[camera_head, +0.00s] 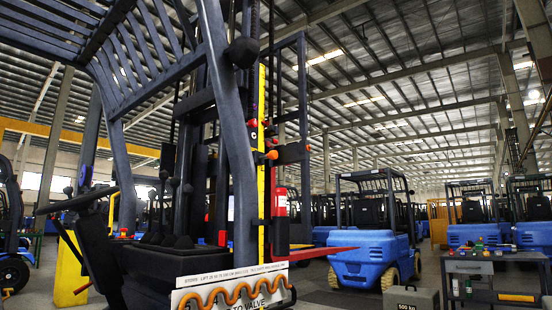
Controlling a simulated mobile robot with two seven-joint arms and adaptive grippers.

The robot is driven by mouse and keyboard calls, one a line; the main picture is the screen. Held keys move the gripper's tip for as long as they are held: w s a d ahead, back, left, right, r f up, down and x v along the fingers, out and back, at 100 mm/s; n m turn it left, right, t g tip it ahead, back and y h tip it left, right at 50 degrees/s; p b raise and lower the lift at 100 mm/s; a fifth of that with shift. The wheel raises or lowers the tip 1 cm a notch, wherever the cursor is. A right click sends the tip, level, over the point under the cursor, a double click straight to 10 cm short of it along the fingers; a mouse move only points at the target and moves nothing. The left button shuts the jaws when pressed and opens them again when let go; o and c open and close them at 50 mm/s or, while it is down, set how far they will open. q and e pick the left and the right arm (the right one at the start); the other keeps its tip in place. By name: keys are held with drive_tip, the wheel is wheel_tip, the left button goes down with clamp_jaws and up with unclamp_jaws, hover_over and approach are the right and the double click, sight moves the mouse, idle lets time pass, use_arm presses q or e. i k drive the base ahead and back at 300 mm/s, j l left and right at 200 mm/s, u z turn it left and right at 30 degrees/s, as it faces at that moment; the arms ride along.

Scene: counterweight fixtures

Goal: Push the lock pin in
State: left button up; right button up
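Neither of my grippers shows in the head view. A dark forklift (235,150) fills the left half, with its mast and overhead guard close to me. Small knobs sit on the mast: an orange one (272,155), a red one (252,123) and another red one (308,147) further right. Any of them could be the head of the lock pin; I cannot tell which, nor how deep any pin sits. A grey block marked 500 kg (410,298) stands at the bottom right, cut off by the frame edge.
A white lettered plate (230,289) with a wavy orange hose (235,292) is on the forklift's near side. A grey workbench (468,267) with small items stands at the right. Blue forklifts (365,255) are parked behind. Open floor (320,285) shows between them.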

sight(273, 154)
drive_tip(key=i+l+z, duration=0.2)
drive_tip(key=i, duration=0.3)
drive_tip(key=i+l+z, duration=0.25)
drive_tip(key=i, duration=0.3)
drive_tip(key=i+l+z, duration=0.2)
drive_tip(key=i, duration=0.35)
